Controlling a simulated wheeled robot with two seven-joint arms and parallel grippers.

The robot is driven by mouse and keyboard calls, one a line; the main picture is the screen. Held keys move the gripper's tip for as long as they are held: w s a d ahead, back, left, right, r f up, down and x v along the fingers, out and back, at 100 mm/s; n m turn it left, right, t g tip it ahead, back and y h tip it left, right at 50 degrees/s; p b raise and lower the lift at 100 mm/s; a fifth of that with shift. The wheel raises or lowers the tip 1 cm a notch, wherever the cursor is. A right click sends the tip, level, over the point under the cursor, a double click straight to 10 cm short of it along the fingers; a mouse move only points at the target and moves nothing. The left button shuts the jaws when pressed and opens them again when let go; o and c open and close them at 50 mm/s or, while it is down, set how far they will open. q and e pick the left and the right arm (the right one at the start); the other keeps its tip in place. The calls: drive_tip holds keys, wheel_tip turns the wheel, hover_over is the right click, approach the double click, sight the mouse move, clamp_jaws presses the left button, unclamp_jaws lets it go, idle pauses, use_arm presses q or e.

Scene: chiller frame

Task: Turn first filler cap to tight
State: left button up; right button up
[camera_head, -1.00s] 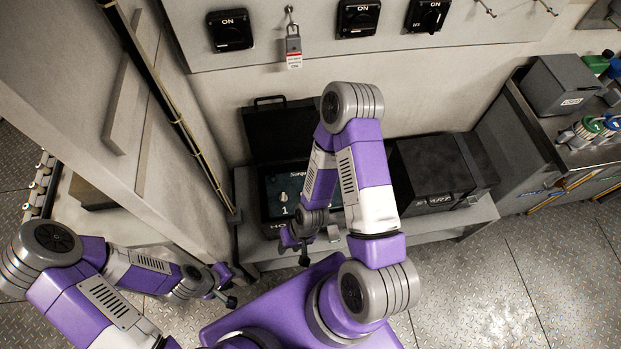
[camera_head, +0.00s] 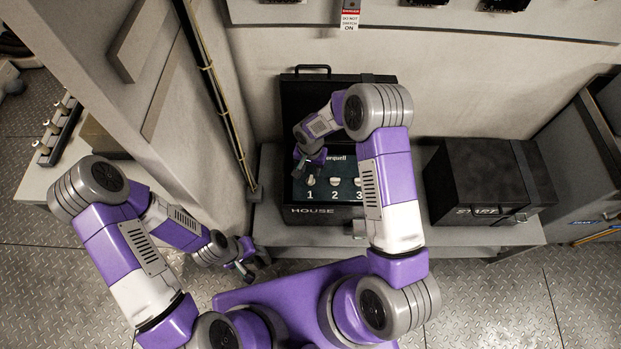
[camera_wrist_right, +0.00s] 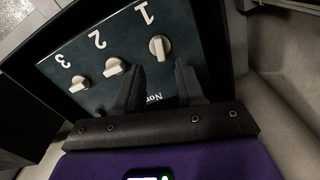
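The filler caps are pale knobs on a dark panel (camera_head: 345,196) inside an open black case, numbered 1, 2 and 3. The first cap (camera_head: 310,181) is at the left in the head view. In the right wrist view the first cap (camera_wrist_right: 159,47) is near the top, beside the second cap (camera_wrist_right: 115,66) and third cap (camera_wrist_right: 81,83). My right gripper (camera_wrist_right: 158,78) is open and empty; its fingertips point toward the first cap and appear apart from it. In the head view the right gripper (camera_head: 309,160) is over the panel's back left. My left gripper (camera_head: 247,270) is low at the left, apart from the case; its opening is unclear.
The open case (camera_head: 323,212) stands on a grey bench (camera_head: 270,228). A closed black box (camera_head: 487,180) stands to its right. A wall column with a vertical cable run (camera_head: 217,95) is at the left. A tagged padlock (camera_head: 350,18) hangs above.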

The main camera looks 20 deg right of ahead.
sight(310, 179)
wheel_tip(310, 179, down, 6)
drive_tip(key=shift+r+b, duration=0.1)
drive_tip(key=shift+b, duration=0.55)
clamp_jaws()
